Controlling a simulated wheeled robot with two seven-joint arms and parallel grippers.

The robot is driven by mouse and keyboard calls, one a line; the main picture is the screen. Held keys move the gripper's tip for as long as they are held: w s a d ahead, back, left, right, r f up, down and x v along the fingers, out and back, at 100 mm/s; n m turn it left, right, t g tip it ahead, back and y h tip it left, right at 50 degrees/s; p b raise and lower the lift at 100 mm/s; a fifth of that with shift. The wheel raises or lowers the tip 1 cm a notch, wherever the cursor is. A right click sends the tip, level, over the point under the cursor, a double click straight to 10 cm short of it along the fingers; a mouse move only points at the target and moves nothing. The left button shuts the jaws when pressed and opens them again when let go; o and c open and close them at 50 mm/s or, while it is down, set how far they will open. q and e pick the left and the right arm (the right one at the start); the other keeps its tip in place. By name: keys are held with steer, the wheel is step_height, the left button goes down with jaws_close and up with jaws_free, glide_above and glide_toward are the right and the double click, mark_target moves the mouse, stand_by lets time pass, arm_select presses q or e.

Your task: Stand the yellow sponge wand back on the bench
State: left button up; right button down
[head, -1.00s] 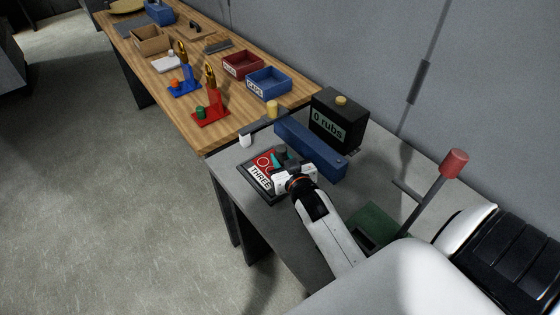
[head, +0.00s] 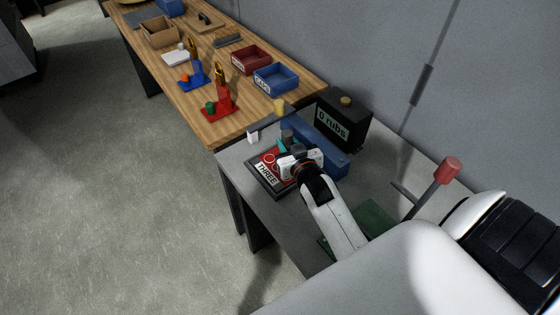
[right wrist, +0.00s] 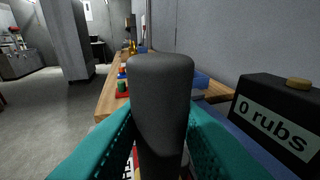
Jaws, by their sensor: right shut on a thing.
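My right gripper (head: 287,145) is above the far side of the THREE board (head: 257,180). In the right wrist view its teal fingers (right wrist: 160,135) are closed around an upright dark grey handle (right wrist: 160,85) with a wider rounded top. I take this to be the sponge wand; its lower end is hidden, so no yellow sponge shows on it. In the head view the dark top (head: 287,136) shows by the fingers. My left gripper is not in view.
A long blue block (head: 328,152) and the black "0 rubs" box (head: 343,121) stand right of the gripper. A small white piece (head: 253,137) is near the grey bench's far edge. The wooden bench (head: 240,127) beyond carries stands and trays. A red-knobbed lever (head: 447,171) rises at right.

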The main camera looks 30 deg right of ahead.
steer(key=shift+r+p, duration=0.6)
steer(key=shift+r, duration=0.45)
